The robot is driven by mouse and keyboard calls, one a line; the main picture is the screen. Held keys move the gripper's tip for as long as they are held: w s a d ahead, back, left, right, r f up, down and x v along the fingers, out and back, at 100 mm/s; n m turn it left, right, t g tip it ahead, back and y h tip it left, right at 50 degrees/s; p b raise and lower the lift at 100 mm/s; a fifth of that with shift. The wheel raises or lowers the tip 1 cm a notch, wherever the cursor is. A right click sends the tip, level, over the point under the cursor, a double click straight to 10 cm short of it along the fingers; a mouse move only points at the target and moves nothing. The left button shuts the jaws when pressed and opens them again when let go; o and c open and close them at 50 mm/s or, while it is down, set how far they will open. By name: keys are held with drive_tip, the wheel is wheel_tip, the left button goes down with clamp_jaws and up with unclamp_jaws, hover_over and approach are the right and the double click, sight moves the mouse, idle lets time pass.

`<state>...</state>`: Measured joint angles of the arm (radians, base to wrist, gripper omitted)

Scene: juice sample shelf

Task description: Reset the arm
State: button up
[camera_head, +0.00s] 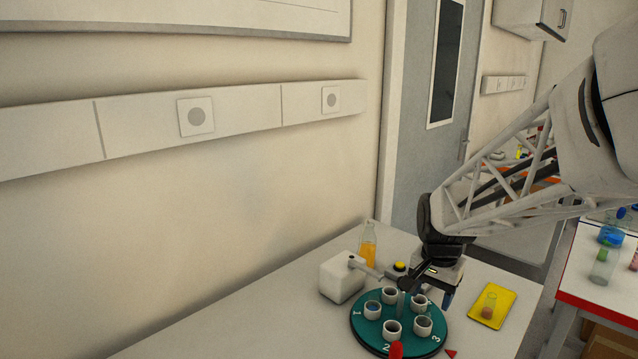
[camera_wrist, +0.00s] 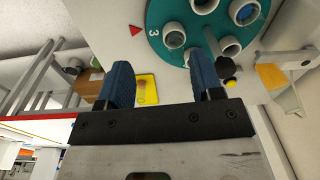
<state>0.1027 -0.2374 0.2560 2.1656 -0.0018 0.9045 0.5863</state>
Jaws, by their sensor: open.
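My gripper (camera_head: 428,285) is open over the right side of the round green carousel (camera_head: 360,327) on the white table. In the wrist view, the two blue fingers of my gripper (camera_wrist: 163,75) are spread wide, with nothing seen between them but table and a yellow tray (camera_wrist: 146,80) beyond. The carousel (camera_wrist: 205,28) shows ahead of the fingers, holding several white cups, one of them a front cup (camera_head: 392,330).
A white dispenser (camera_head: 340,281) and an orange juice bottle (camera_head: 368,250) stand behind the carousel, near a yellow button (camera_head: 399,267). The yellow tray (camera_head: 503,299) with a small vial (camera_head: 488,306) lies to the right. The table's left part is clear. A second table (camera_head: 590,270) stands right.

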drive_tip(key=s+a+r+n, duration=0.1)
drive_tip(key=s+n, duration=0.1)
drive_tip(key=s, duration=0.5)
drive_tip(key=s+a+r+n+t, duration=0.1)
drive_tip(key=s+a+r+n, duration=0.1)
drive_tip(key=s, duration=0.6)
drive_tip(key=s+a+r+n+t, duration=0.1)
drive_tip(key=s+a+n, duration=0.1)
drive_tip(key=s, duration=0.5)
drive_tip(key=shift+s+r+n, duration=0.3)
drive_tip(key=shift+n, duration=0.5)
drive_tip(key=shift+w, duration=0.15)
